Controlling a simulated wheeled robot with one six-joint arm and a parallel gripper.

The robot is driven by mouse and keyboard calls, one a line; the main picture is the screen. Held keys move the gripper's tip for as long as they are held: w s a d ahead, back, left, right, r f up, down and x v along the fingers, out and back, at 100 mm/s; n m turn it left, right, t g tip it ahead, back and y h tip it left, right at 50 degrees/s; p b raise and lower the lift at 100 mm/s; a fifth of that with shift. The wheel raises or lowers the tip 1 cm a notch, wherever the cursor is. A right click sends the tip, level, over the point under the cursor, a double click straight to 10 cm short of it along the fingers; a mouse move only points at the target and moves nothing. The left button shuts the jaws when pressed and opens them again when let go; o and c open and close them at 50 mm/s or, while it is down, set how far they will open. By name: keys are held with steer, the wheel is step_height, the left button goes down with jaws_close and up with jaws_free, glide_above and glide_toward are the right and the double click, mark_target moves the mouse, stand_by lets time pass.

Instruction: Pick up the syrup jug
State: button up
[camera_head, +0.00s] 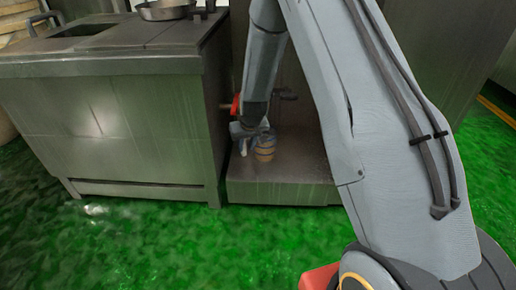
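A small brown-orange banded vessel (264,152), which looks like the syrup jug, stands on a low grey platform (285,193) in the middle of the view. It appears upright. My gripper (247,137) points down at the end of my arm, right beside the vessel on its left and upper side. The gripper partly covers the vessel. Both are small here, so I cannot tell whether the fingers touch it or are open or shut.
A grey metal counter (130,125) stands left of the platform, with a metal pan (165,10) on top. A red part (236,105) sits close beside my wrist. A grey cabinet (445,50) is at the right. The green floor (150,250) in front is clear.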

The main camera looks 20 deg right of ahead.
mark_target(244, 150)
steer(key=shift+b+x, duration=1.75)
steer(key=shift+x, duration=0.9)
steer(key=shift+s+a, duration=0.1)
steer(key=shift+a, duration=0.1)
jaws_close()
